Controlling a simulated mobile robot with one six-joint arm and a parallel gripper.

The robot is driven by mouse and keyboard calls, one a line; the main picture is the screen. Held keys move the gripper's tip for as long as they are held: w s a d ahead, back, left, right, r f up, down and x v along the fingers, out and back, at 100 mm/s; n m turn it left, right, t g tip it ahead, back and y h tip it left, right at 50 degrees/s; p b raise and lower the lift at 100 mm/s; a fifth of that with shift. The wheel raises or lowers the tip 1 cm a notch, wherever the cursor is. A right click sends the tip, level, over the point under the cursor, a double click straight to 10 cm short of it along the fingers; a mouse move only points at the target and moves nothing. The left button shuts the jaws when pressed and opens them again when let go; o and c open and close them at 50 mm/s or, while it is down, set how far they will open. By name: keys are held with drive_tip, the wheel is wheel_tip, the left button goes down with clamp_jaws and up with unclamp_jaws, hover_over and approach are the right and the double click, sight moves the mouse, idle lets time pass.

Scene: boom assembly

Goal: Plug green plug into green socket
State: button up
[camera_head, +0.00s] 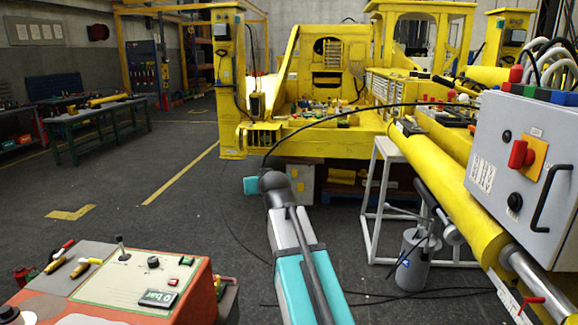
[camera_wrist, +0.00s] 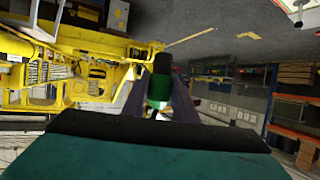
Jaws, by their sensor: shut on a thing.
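My gripper (camera_wrist: 158,104) is shut on the green plug (camera_wrist: 158,88) in the wrist view. The plug has a green body with a black end and sits between the two dark fingers. In the head view, the teal end of my arm (camera_head: 251,186) is left of the middle, and the fingers and plug cannot be made out there. A black cable arcs from beside it to the right. A row of small coloured connectors (camera_head: 540,94) sits along the top of the grey control box (camera_head: 530,165) at the right. My gripper is well away from this box.
A yellow boom cylinder (camera_head: 440,175) runs beside the box. The yellow machine (camera_head: 330,135) stands behind. An orange control console (camera_head: 140,285) is at lower left. Open floor lies left of my arm.

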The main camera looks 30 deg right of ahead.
drive_tip(key=s+a+f+n+y, duration=0.1)
drive_tip(key=a+f, duration=0.3)
drive_tip(key=a, duration=0.3)
drive_tip(key=s+a+f+n+y, duration=0.1)
drive_tip(key=a+f, duration=0.2)
drive_tip(key=a, duration=0.5)
drive_tip(key=shift+s+a+f+y, duration=0.15)
drive_tip(key=shift+a+f+y, duration=0.1)
drive_tip(key=shift+f+y, duration=0.15)
